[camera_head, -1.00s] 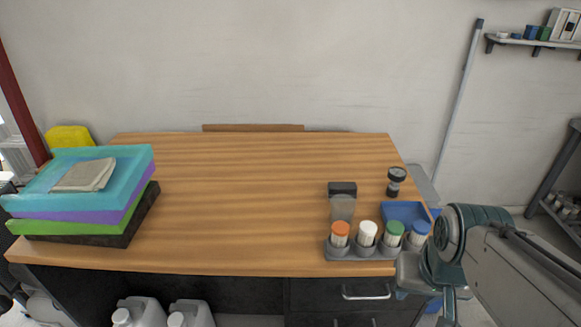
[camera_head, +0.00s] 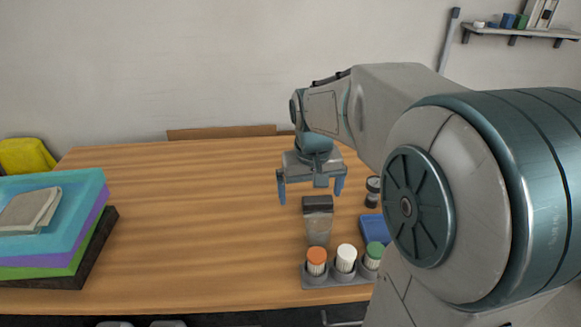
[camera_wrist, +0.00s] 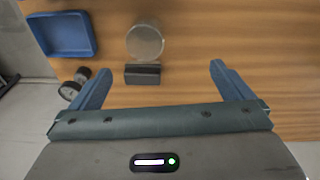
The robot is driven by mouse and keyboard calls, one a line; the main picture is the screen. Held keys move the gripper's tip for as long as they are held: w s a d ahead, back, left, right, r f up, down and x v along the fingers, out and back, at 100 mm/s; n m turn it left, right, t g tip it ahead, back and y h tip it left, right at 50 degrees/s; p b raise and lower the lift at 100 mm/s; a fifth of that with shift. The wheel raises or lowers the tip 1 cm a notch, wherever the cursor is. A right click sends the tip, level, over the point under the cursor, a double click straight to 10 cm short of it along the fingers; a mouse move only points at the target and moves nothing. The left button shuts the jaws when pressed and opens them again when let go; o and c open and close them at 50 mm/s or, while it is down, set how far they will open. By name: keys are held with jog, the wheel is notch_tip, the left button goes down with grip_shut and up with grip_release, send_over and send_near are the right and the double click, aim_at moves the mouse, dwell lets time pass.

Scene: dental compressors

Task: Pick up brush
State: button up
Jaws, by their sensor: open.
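No object is plainly recognisable as a brush. A small dark block (camera_head: 317,203) stands on the table behind a grey, translucent round item (camera_head: 318,229). In the wrist view the dark block (camera_wrist: 142,74) lies between my finger lines, and the round item (camera_wrist: 145,42) shows as a grey disc beside it. My gripper (camera_head: 310,198) is open and empty, pointing down above and slightly behind the dark block.
A grey rack (camera_head: 335,281) holds bottles with orange, white and green caps at the front edge. A blue tray (camera_head: 371,229) is right of the round item, partly hidden by my arm. Coloured stacked boxes (camera_head: 60,230) stand left. The table's middle (camera_head: 190,220) is clear.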

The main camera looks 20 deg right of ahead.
jog(key=m+g+p, duration=0.1)
jog(key=p, duration=0.1)
send_over(318, 199)
notch_tip(318, 199, down, 3)
jog(key=shift+y, duration=0.3)
notch_tip(318, 199, down, 9)
jog(key=shift+w+r, duration=0.15)
jog(key=shift+r, duration=0.05)
notch_tip(318, 199, down, 5)
jog(key=shift+f+p, duration=0.1)
jog(key=shift+p, duration=0.6)
jog(key=c, duration=0.9)
